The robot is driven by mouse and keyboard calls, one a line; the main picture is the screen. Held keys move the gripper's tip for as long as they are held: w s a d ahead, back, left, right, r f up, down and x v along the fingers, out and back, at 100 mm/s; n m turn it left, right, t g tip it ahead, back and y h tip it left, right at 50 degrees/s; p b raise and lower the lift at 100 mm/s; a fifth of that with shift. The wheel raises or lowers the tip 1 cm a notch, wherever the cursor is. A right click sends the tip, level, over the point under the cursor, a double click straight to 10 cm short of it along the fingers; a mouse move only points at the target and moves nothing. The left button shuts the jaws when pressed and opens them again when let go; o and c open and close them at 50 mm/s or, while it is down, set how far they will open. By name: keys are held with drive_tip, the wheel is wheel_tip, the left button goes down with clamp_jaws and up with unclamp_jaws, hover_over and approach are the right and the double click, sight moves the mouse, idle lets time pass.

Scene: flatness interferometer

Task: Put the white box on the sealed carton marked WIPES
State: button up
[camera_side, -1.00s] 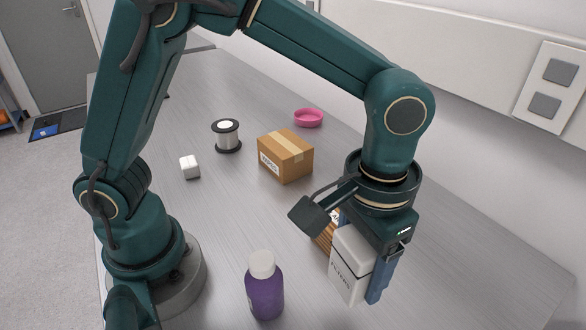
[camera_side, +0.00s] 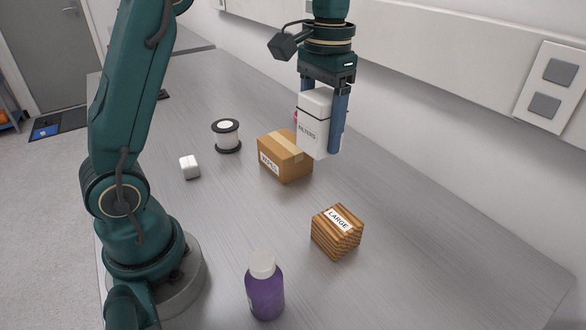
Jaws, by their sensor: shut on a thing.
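My gripper (camera_side: 322,120) is shut on a white box (camera_side: 316,138) with dark lettering that seems to read FILTERS. It holds the box upright between its blue fingers, above the table. The sealed carton marked WIPES (camera_side: 285,158) is brown cardboard with a tape strip on top and a white label on its left face. It stands on the table just left of the held box. In the picture the box overlaps the carton's right edge; I cannot tell the exact gap between them.
A striped wooden block marked LARGE (camera_side: 337,232) and a purple bottle with a white cap (camera_side: 264,288) stand nearer the camera. A spool (camera_side: 227,135) and a small white block (camera_side: 190,167) are left of the carton. A pink dish is mostly hidden behind the box.

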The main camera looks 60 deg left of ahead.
drive_tip(key=s+a+r+n, duration=0.1)
drive_tip(key=s+a+n, duration=0.25)
drive_tip(key=a, duration=0.75)
drive_tip(key=s+a+r+n, duration=0.2)
drive_tip(key=s+a+n, duration=0.15)
drive_tip(key=a, duration=0.85)
drive_tip(key=n, duration=0.1)
hover_over(284, 142)
wheel_tip(284, 142, down, 8)
drive_tip(key=shift+r, duration=0.25)
drive_tip(key=shift+f, duration=2)
drive_tip(key=shift+f, duration=0.1)
drive_tip(key=o, duration=1.5)
drive_tip(key=shift+r, duration=3.85)
